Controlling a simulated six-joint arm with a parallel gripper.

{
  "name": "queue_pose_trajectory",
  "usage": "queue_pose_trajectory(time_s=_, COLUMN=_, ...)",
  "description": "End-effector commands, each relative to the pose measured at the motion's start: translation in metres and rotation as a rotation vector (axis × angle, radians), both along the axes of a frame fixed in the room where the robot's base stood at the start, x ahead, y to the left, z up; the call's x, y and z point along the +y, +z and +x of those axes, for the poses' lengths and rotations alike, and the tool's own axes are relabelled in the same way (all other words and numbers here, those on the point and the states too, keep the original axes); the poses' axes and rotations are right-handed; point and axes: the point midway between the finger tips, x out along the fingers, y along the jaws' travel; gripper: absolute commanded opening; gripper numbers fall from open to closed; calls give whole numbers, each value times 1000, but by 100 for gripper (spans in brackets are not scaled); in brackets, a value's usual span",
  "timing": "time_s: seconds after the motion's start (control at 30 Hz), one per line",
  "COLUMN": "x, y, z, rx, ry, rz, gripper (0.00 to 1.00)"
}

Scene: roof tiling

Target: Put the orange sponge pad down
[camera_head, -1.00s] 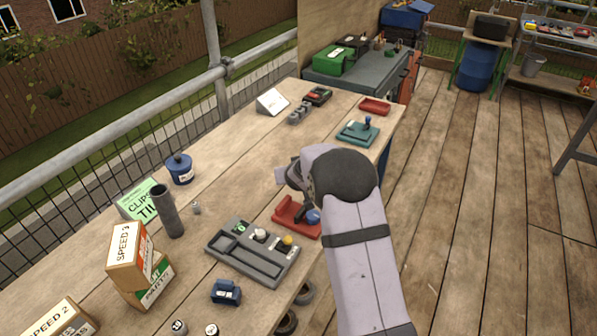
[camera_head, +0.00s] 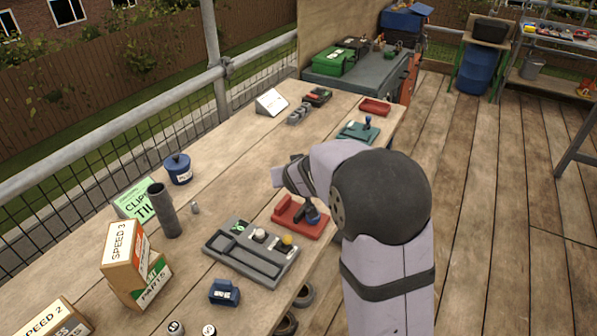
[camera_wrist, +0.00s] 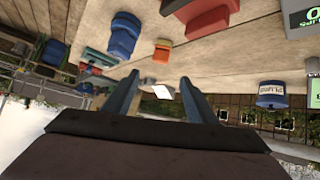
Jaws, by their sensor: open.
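A small orange block (camera_wrist: 163,50), which looks like the orange sponge pad, lies on the table in the wrist view, apart from my fingers. I cannot make it out in the head view, where my arm covers part of the table. My gripper (camera_wrist: 161,97) is open, with nothing between its two blue-grey fingers. In the head view my gripper (camera_head: 284,175) is above the table, behind the near red tray (camera_head: 290,225); its fingertips are not clear there.
The near red tray holds a dark and blue tool. A grey tray (camera_head: 225,262) with small round pieces lies in front. A teal tray (camera_head: 350,135) and another red tray (camera_head: 375,106) stand farther back. A grey cylinder (camera_head: 164,212) and boxes (camera_head: 125,250) stand left. The table's middle is mostly clear.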

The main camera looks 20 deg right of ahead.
Motion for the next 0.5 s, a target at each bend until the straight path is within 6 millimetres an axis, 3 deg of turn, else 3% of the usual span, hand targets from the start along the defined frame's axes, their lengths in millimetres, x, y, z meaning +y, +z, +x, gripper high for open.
queue_pose_trajectory(time_s=0.33, x=-1, y=2, z=-3, rx=1, ry=-3, rz=-3, gripper=52)
queue_pose_trajectory(time_s=0.5, x=-10, y=1, z=-18, rx=26, ry=-32, rz=-26, gripper=52)
